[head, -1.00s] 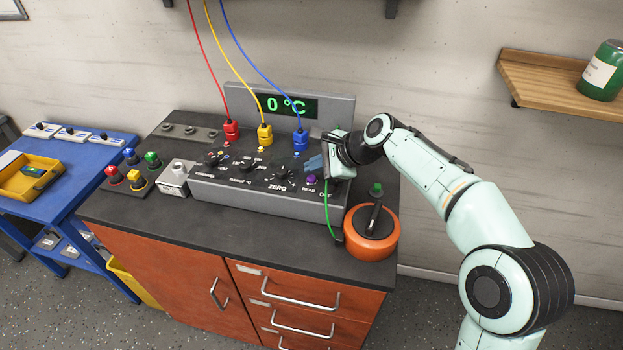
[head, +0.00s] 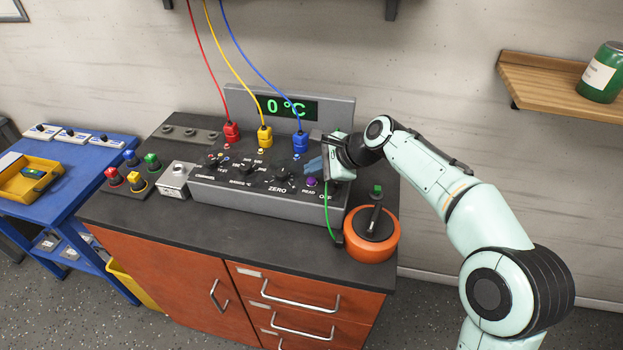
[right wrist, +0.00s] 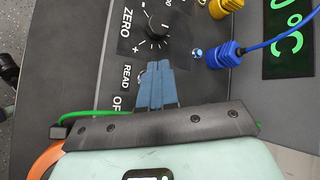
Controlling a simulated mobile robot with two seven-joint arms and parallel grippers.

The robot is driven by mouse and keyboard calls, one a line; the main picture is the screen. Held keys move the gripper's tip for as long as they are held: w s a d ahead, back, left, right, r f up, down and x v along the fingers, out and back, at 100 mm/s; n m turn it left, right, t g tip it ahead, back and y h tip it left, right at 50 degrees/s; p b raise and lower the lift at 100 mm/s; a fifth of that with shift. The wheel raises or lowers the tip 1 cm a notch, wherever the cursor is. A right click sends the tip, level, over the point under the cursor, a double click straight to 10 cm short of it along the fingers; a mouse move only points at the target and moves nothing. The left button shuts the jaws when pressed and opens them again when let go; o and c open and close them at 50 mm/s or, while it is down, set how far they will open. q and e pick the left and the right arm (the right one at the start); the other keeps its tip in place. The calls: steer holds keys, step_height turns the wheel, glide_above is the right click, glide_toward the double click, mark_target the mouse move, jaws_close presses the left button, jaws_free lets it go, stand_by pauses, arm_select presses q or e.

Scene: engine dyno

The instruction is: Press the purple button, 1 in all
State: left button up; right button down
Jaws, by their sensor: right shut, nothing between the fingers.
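The purple button (head: 311,182) sits beside the READ label on the sloped front of the grey instrument panel (head: 240,200). My right gripper (head: 312,165) is over the panel's right end, with its blue fingers pressed together and empty. In the head view the fingertips appear just behind and above the button; I cannot tell whether they touch anything. In the right wrist view the shut fingers (right wrist: 157,66) lie between the READ label and the blue plug, and the purple button is hidden. My left gripper is not in view.
The ZERO knob (head: 283,172) and blue plug (head: 300,142) are close to the fingers. A green cable (head: 328,215) hangs by the panel's right end, beside an orange round container (head: 371,245). The countertop in front of the panel (head: 240,228) is clear.

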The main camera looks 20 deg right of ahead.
mark_target(315, 182)
steer(key=shift+f, duration=0.15)
stand_by(0.7)
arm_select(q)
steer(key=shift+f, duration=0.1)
arm_select(e)
steer(key=shift+f, duration=0.3)
arm_select(q)
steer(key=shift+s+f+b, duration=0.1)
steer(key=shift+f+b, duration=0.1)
steer(key=shift+b, duration=0.15)
arm_select(e)
steer(key=shift+f, duration=0.45)
stand_by(0.4)
arm_select(q)
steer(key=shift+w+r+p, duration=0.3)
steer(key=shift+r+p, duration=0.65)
steer(key=shift+p, duration=0.05)
arm_select(e)
steer(key=shift+r, duration=0.9)
steer(key=shift+r+p, duration=0.45)
steer(key=shift+r, duration=0.1)
step_height(315, 182, up, 4)
steer(key=p, duration=0.3)
steer(key=shift+p, duration=0.3)
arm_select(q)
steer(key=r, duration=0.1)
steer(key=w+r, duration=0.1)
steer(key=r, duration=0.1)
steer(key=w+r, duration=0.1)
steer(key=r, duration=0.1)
